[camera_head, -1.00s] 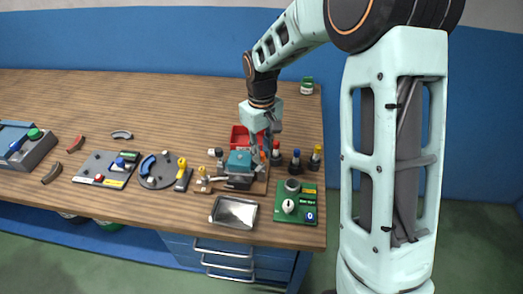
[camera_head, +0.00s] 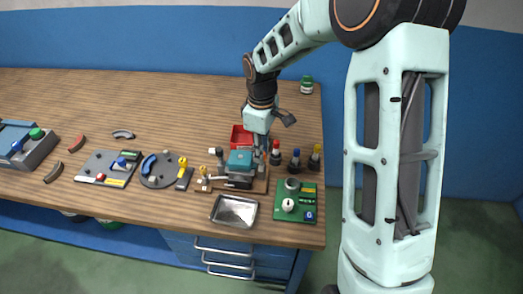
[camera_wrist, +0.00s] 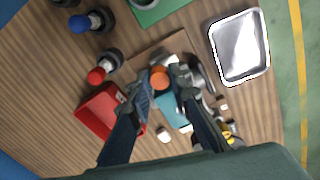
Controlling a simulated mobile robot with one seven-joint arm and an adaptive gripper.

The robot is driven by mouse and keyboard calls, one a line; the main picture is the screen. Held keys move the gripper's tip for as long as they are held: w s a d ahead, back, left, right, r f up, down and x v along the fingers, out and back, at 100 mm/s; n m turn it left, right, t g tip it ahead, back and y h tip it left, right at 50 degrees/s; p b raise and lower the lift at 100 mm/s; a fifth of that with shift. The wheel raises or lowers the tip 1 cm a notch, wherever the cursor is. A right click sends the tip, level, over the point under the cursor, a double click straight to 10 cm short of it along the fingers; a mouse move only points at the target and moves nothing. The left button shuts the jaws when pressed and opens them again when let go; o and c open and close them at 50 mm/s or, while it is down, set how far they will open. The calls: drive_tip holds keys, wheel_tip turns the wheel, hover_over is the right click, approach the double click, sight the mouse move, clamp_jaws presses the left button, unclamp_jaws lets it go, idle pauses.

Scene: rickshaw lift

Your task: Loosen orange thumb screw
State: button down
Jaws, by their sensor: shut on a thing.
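The orange thumb screw (camera_wrist: 158,79) shows as a round orange cap between the tips of my gripper's fingers in the wrist view (camera_wrist: 160,84). My gripper is shut on it. In the head view my gripper (camera_head: 261,146) points down at the right side of the teal block (camera_head: 240,159), which sits on a wooden base. The screw is hidden behind the fingers there. The teal block also shows beside the right finger in the wrist view (camera_wrist: 170,108), partly covered by that finger.
A red bin (camera_head: 238,137) stands just behind the fixture. Several dark knobs with coloured tops (camera_head: 295,160) stand to the right. A metal tray (camera_head: 234,211) and a green board (camera_head: 296,203) lie in front. The table's back middle (camera_head: 170,95) is clear.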

drive_tip(key=c, duration=1.8)
unclamp_jaws()
drive_tip(key=shift+o, duration=0.2)
wheel_tip(320, 180, up, 12)
drive_tip(key=shift+w+r, duration=0.1)
